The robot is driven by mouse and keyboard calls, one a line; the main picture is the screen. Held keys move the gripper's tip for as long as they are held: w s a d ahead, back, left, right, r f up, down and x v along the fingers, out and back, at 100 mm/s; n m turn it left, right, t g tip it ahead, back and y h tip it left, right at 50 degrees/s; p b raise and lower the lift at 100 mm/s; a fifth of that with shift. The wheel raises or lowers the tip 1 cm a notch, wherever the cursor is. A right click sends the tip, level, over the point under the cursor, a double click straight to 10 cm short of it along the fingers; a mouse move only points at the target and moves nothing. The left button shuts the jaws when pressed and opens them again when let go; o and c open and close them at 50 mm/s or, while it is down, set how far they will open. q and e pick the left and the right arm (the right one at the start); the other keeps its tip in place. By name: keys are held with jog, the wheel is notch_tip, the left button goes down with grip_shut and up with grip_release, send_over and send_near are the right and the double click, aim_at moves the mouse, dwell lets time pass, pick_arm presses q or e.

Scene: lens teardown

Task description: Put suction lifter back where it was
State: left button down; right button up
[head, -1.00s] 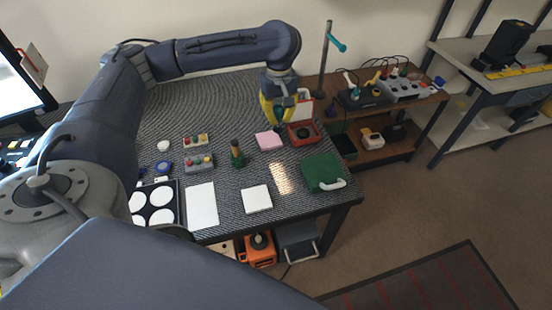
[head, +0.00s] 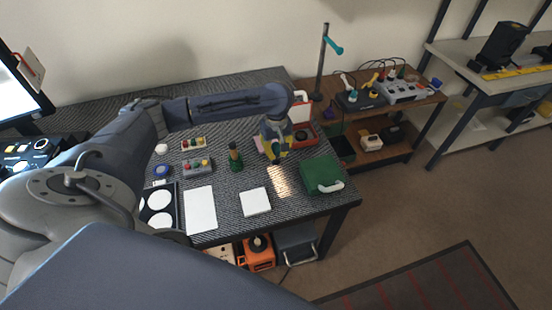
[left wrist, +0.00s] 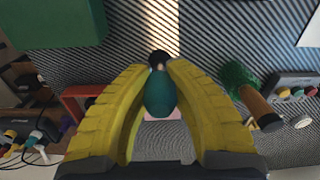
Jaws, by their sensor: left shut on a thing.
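The suction lifter, a dark teal bulb (left wrist: 160,95) with a black tip, is between the yellow fingers of my left gripper (left wrist: 158,72) in the left wrist view. The fingers are shut on its sides. In the head view my left gripper (head: 277,153) hangs over the mat right of the middle, and the lifter is hard to make out there. A pink pad (left wrist: 167,114) lies beyond the lifter and is mostly hidden by it and the gripper. My right gripper is not in view.
A red open case (head: 303,134) stands behind the gripper and a green case (head: 322,174) to its right. A green brush-like thing with a brown handle (head: 236,158) stands left.

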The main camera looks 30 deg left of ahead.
aim_at(276, 161)
pick_arm(q)
jog(key=shift+f, duration=1.95)
jog(key=shift+f, duration=0.1)
jog(key=c, duration=1.4)
grip_release()
notch_tip(276, 161, up, 12)
jog(key=shift+r, duration=0.1)
